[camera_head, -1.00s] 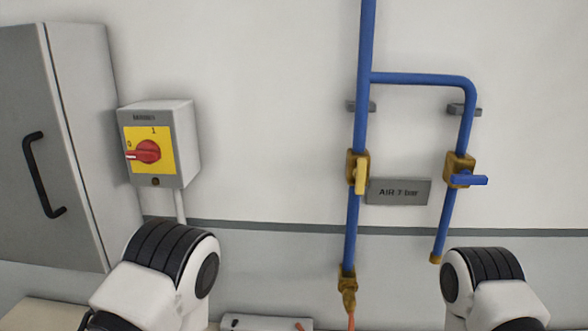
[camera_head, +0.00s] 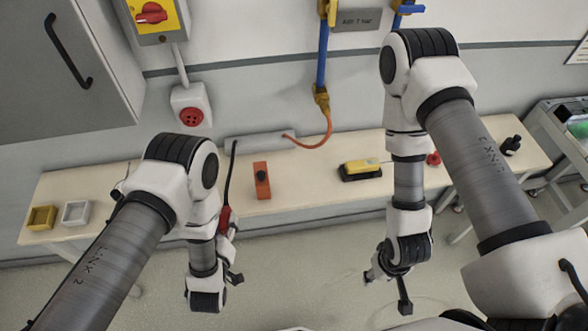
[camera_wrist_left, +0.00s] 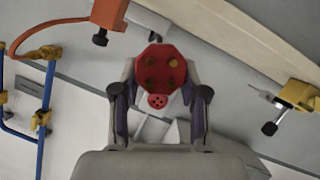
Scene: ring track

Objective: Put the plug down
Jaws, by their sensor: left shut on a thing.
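A red plug (camera_head: 225,217) on a black cable (camera_head: 229,170) is held in my left gripper (camera_head: 229,252), in front of the bench's front edge. In the left wrist view the plug's red octagonal face (camera_wrist_left: 160,68) with several brass-coloured contacts shows between the fingers of the left gripper (camera_wrist_left: 160,98). My left gripper is shut on it, and the plug is apart from the bench top. The bench (camera_head: 300,185) is pale and runs along the wall. My right gripper (camera_head: 386,284) hangs open and empty in front of the bench.
A red wall socket (camera_head: 192,116) sits below the red-handled switch (camera_head: 151,14). On the bench are an orange block (camera_head: 262,180), a yellow-and-black device (camera_head: 360,169), a yellow bin (camera_head: 41,217) and a white bin (camera_head: 76,213). An orange hose (camera_head: 322,139) hangs behind. Bare bench lies between the block and the device.

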